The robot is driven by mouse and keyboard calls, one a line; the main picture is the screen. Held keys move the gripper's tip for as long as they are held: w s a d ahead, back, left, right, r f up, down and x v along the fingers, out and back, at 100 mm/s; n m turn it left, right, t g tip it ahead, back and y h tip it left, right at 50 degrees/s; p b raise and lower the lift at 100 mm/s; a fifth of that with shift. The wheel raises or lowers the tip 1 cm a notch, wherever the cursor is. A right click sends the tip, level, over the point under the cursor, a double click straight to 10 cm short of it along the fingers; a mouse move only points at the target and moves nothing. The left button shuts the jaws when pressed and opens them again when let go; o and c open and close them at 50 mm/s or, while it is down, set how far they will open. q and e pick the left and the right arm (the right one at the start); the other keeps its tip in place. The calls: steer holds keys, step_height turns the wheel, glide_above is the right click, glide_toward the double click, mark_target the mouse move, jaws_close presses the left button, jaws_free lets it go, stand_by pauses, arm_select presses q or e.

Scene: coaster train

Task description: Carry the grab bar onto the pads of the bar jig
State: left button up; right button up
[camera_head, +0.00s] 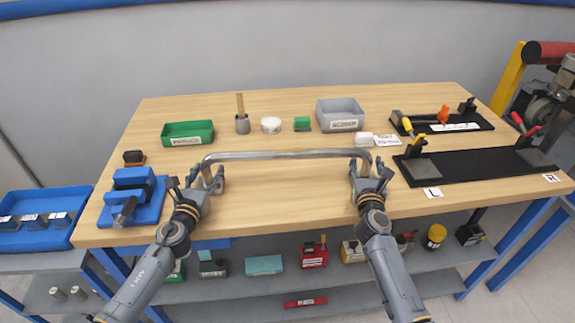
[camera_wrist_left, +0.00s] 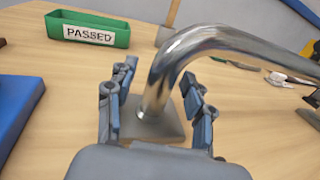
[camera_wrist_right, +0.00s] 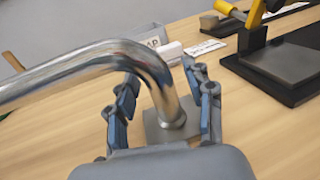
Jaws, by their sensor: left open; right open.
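The grab bar (camera_head: 285,154) is a shiny metal tube with bent ends and square flanges, standing on the wooden table. My left gripper (camera_head: 207,180) is open around its left end; the left wrist view shows the bent leg (camera_wrist_left: 160,90) between the open fingers (camera_wrist_left: 157,105). My right gripper (camera_head: 368,172) is open around the right end; the right wrist view shows that leg (camera_wrist_right: 165,95) between the fingers (camera_wrist_right: 165,92). The bar jig (camera_head: 475,166) is a long black base with grey pads (camera_head: 423,169) and yellow and red-handled clamps, at the table's right, marked L and R.
A green bin (camera_head: 188,133), a pot with a wooden handle (camera_head: 242,123), a white round item (camera_head: 271,125) and a grey bin (camera_head: 341,114) stand behind the bar. A blue vise (camera_head: 133,195) is at left. A smaller black fixture (camera_head: 442,124) lies behind the jig.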

arm_select(q)
jaws_close()
arm_select(e)
jaws_close()
